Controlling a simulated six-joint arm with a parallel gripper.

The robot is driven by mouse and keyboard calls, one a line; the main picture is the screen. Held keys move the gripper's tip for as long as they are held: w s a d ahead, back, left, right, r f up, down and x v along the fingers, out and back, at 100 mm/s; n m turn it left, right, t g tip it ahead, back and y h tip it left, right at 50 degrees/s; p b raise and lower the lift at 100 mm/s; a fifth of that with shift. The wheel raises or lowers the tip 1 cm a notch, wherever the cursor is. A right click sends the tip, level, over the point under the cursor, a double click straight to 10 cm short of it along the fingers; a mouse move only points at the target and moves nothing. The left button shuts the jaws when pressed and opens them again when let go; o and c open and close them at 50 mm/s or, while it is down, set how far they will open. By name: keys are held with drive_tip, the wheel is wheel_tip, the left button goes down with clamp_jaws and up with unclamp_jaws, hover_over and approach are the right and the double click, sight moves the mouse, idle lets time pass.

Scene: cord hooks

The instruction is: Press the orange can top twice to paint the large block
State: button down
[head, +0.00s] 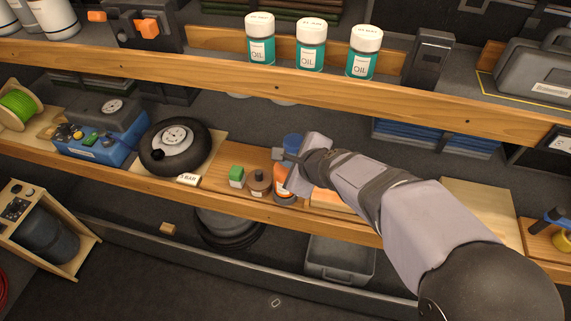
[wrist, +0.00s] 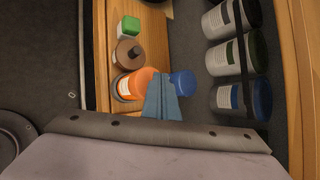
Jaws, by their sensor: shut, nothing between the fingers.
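The orange can (head: 281,187) stands on the wooden shelf, partly covered by my gripper (head: 288,157) in the head view. In the wrist view the orange can (wrist: 132,84) lies left of my shut, empty gripper (wrist: 162,80). The fingers overlap the can's edge in the picture; I cannot tell if they touch it. A blue can (head: 292,141) stands behind my gripper, and the blue can also shows in the wrist view (wrist: 183,82). A green block (head: 236,177) sits left of the orange can. I cannot tell which thing is the large block.
A brown round piece with a knob (head: 259,183) stands between the green block and the orange can. A black tyre with a gauge (head: 174,148) lies farther left. Several paint cans (wrist: 228,55) stand in a row in the wrist view. An upper shelf (head: 330,92) runs above my gripper.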

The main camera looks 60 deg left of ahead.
drive_tip(key=shift+r+p, duration=2.55)
drive_tip(key=shift+r, duration=0.3)
idle(0.4)
drive_tip(key=shift+r+p, duration=1.45)
drive_tip(key=shift+p, duration=3.95)
